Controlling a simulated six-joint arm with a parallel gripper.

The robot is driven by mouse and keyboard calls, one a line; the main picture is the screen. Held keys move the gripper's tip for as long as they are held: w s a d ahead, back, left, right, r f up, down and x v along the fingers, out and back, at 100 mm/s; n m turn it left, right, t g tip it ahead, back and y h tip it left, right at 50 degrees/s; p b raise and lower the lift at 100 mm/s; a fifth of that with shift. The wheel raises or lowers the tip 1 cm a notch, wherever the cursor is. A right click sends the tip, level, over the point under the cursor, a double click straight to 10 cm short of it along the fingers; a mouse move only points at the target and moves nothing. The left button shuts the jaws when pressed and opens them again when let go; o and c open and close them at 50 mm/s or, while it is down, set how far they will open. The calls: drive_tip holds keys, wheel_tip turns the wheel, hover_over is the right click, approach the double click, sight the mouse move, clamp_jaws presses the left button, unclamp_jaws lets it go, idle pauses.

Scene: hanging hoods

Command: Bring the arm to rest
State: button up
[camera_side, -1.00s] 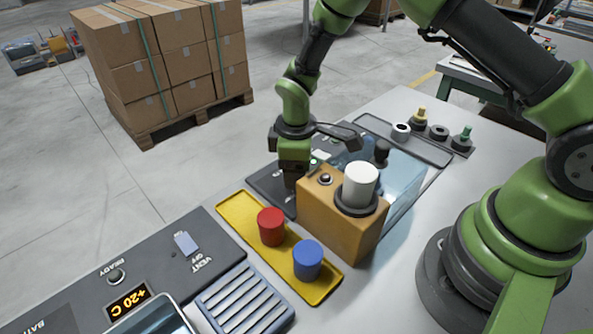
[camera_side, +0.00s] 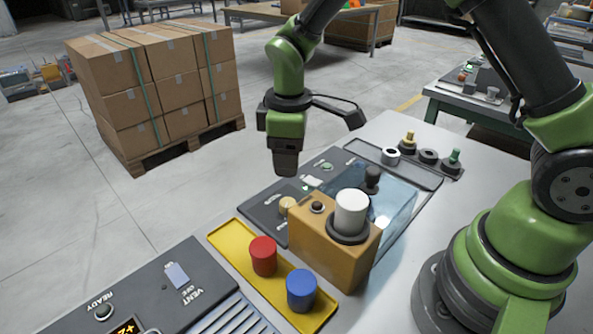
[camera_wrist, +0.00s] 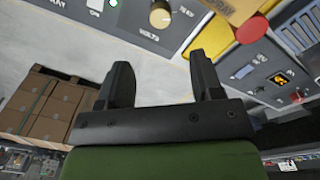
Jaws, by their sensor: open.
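My gripper (camera_side: 285,172) hangs in the air above the near-left corner of the dark control panel (camera_side: 262,215), to the left of the orange-brown box. In the wrist view its two dark fingers (camera_wrist: 165,85) stand wide apart with nothing between them. A tan knob (camera_side: 287,206) on the panel sits below the gripper in the side view. The wrist view shows this knob (camera_wrist: 160,15) too, beyond the fingertips and apart from them.
An orange-brown box (camera_side: 335,245) carries a white cylinder (camera_side: 351,210). A clear bluish box (camera_side: 395,205) stands behind it. A yellow tray (camera_side: 228,238) holds a red cylinder (camera_side: 263,256) and a blue cylinder (camera_side: 301,290). Stacked cartons (camera_side: 155,85) stand on the floor beyond.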

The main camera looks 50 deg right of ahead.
drive_tip(key=s+d+r+m+t, duration=0.15)
drive_tip(key=s+r+m, duration=0.25)
drive_tip(key=r, duration=0.6)
drive_tip(key=s+r+m+t+y, duration=0.1)
drive_tip(key=s+r+m, duration=0.3)
drive_tip(key=s, duration=0.4)
drive_tip(key=s+r+m+t+y, duration=0.1)
drive_tip(key=s+r+m+t, duration=0.2)
drive_tip(key=s, duration=0.4)
drive_tip(key=shift+s+d+r+m+t, duration=0.15)
drive_tip(key=shift+s+r+m+t, duration=0.25)
drive_tip(key=shift+r+t, duration=0.1)
